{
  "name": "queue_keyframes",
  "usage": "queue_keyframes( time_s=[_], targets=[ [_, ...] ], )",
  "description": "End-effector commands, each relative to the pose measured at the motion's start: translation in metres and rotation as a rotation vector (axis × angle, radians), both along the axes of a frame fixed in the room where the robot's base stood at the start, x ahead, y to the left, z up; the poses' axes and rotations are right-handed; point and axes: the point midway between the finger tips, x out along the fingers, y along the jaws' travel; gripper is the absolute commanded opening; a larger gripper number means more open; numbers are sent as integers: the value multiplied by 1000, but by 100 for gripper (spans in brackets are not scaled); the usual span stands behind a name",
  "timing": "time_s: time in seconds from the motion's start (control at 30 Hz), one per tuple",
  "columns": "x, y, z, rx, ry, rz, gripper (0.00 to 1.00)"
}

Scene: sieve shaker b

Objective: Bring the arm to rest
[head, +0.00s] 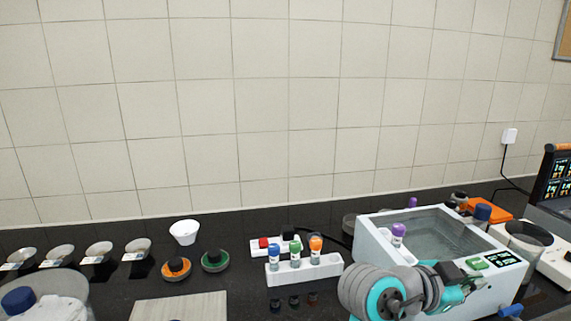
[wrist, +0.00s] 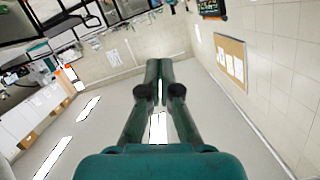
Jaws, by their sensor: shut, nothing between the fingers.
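My gripper (wrist: 160,68) shows in the wrist view with its two dark green fingers together and nothing between them. Beyond the fingertips is open air and a pale wall. The wrist view looks across the room, and no bench object is close to the fingers. In the head view, grey and teal links of my arm (head: 378,293) show at the bottom right, in front of a white water bath. I cannot make out the fingers in the head view.
The white water bath (head: 367,237) stands close behind my arm links. A white rack (head: 280,275) with several coloured-cap vials, a white bowl (head: 184,232) and a pale board (head: 180,306) are to the left. A notice board (wrist: 230,62) hangs on the wall.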

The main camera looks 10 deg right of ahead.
Motion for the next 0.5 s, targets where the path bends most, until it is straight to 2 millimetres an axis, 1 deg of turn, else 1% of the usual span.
queue_keyframes(
  time_s=[0.03, 0.33, 0.5],
  targets=[
    [1, 0, -4, -6, 14, 12, 0],
    [8, 1, -24, -47, 86, 99, 0],
    [13, 3, -43, -81, 150, 177, 0]
  ],
)
